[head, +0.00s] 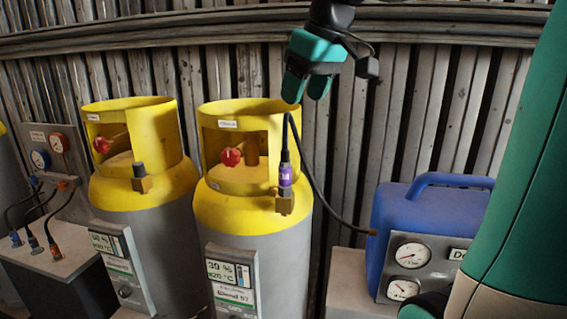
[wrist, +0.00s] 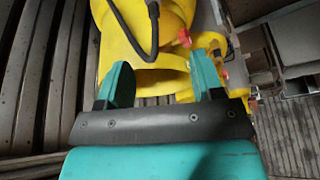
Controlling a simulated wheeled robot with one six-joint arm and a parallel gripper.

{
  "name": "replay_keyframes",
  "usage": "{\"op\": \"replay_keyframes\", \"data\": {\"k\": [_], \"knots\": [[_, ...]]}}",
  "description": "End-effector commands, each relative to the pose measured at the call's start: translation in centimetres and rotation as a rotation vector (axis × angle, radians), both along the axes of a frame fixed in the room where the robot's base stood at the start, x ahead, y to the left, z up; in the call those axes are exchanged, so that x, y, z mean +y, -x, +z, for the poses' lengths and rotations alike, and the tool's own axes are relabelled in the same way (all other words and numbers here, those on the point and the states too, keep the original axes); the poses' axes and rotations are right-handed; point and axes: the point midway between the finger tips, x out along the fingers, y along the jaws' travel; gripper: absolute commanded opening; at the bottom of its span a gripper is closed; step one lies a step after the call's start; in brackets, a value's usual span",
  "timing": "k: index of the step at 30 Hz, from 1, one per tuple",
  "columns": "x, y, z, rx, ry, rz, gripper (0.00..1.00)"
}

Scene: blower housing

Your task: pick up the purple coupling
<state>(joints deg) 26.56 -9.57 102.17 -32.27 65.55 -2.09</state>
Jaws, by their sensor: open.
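The purple coupling (head: 285,177) sits upright on the brass fitting (head: 285,204) at the front of the right-hand yellow-topped cylinder (head: 252,208) in the head view. A black hose (head: 303,160) rises from it, bends over and hangs down to the right. My gripper (head: 307,92) is open and empty, above the coupling and slightly to its right, close to the top of the hose bend. In the wrist view my two teal fingers (wrist: 163,82) are spread apart, with the yellow cylinder top and the hose (wrist: 138,40) beyond them. I cannot make out the purple coupling in the wrist view.
A blue machine (head: 425,230) with gauges is at the right. A gauge panel and a dark box (head: 60,265) with several hoses are at the far left. A corrugated wall (head: 430,115) stands behind.

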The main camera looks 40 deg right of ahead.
Motion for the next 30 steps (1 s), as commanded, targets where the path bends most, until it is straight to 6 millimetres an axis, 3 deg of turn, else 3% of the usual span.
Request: {"op": "replay_keyframes", "data": {"k": [3, 15, 26, 30], "knots": [[-0.9, -0.5, -0.4, -0.001, 0.008, -0.020, 0.61], [-0.3, -3.7, -8.3, 0.001, 0.009, -0.015, 0.61], [-0.1, -4.9, -11.4, 0.000, 0.009, -0.015, 0.61], [0.0, -5.5, -13.5, 0.001, 0.009, -0.015, 0.61]]}}
